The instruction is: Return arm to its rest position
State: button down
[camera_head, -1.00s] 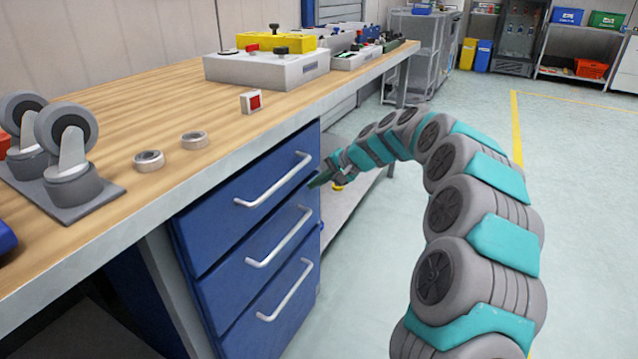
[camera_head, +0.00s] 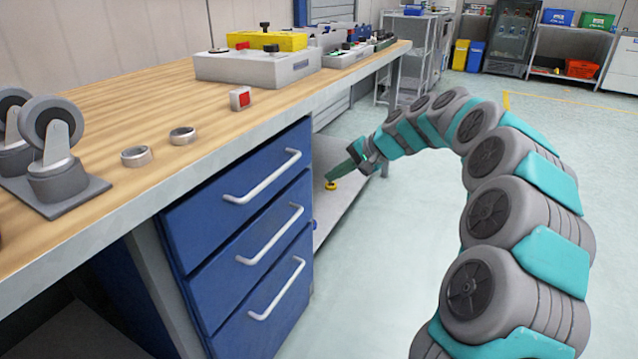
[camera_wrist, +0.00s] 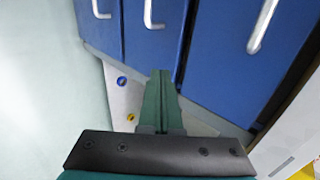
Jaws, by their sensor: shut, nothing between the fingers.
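My arm (camera_head: 497,214) arches from the lower right of the head view over the floor, bending left toward the bench. My gripper (camera_head: 330,176) is at its far end, beside the drawer cabinet and over the low shelf. In the wrist view, my gripper (camera_wrist: 161,76) shows its two green fingers pressed together. Nothing shows between them. The gripper is clear of the drawer fronts in the head view.
The blue drawer cabinet (camera_head: 240,262) with metal handles stands left of the arm, under the wooden workbench (camera_head: 150,108). The low shelf (camera_head: 335,212) holds a small yellow item (camera_head: 331,185). Open floor (camera_head: 400,235) lies between cabinet and arm. Casters (camera_head: 50,160) stand on the bench.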

jog(key=s+a+r+n+g+h, duration=0.1)
jog(key=s+n+g, duration=0.1)
jog(key=s, duration=1)
jog(key=s+a+r+n+g+h, duration=0.1)
jog(key=s+a+n+g+h, duration=0.1)
jog(key=s, duration=0.9)
jog(key=s+d+f+g+h, duration=0.1)
jog(key=s+d+f, duration=0.2)
jog(key=s, duration=0.6)
jog(key=s+d+f+n+h, duration=0.1)
jog(key=s+d+f+h, duration=0.1)
jog(key=s, duration=0.7)
jog(key=s+d+f+n+g+h, duration=0.1)
jog(key=s+d+f, duration=0.4)
jog(key=s, duration=0.5)
jog(key=shift+d+g+h, duration=0.15)
jog(key=shift+g+h, duration=0.15)
jog(key=shift+h, duration=0.3)
jog(key=shift+s, duration=0.1)
